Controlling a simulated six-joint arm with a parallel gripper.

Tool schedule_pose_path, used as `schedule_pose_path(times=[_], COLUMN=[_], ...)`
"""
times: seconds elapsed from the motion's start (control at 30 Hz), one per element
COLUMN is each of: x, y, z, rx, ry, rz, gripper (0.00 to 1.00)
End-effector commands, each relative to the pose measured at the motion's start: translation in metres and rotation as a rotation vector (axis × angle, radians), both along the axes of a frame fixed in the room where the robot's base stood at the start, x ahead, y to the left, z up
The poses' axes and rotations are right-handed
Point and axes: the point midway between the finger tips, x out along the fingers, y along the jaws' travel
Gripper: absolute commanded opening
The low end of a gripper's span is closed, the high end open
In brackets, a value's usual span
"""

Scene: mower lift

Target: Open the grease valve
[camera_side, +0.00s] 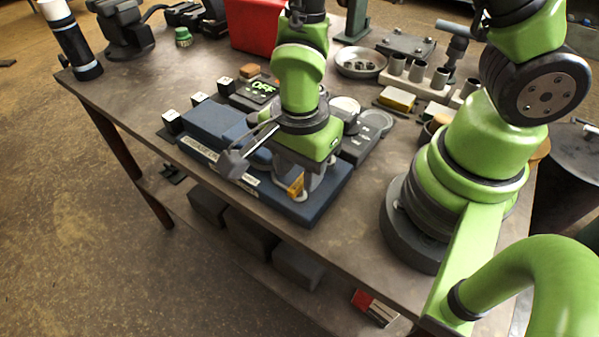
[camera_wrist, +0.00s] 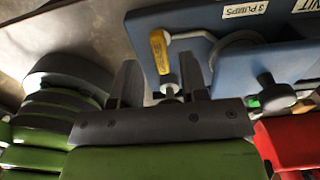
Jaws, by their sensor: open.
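The grease valve's yellow lettered handle (camera_wrist: 160,52) shows in the wrist view, on a metal stem at the left end of the blue unit. It also shows in the side view (camera_side: 296,185), near the front right corner of the blue unit (camera_side: 325,205). My gripper (camera_wrist: 159,63) is open, with one dark finger on each side of the handle and stem in the picture. Gaps show on both sides. In the side view my gripper (camera_side: 299,172) points down over the valve, and my wrist hides part of the unit.
A rod with a grey block (camera_side: 235,164) sticks out over the unit's front edge, left of my gripper. A box reading OFF (camera_side: 262,88) stands behind. A metal bowl (camera_side: 360,63), a rack of grey cups (camera_side: 418,72) and a red bin (camera_side: 256,27) are farther back.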

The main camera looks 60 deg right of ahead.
Motion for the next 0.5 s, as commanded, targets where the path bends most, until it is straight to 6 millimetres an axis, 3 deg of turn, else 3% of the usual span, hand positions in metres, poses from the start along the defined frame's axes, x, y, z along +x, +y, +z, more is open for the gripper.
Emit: schedule_pose_path(times=[0.2,0.5], x=[0.000,0.000], y=[0.000,0.000], z=[-0.017,-0.020], rx=[-0.001,0.000], ry=[0.001,-0.002], rz=[-0.001,0.001], gripper=[0.40,0.40])
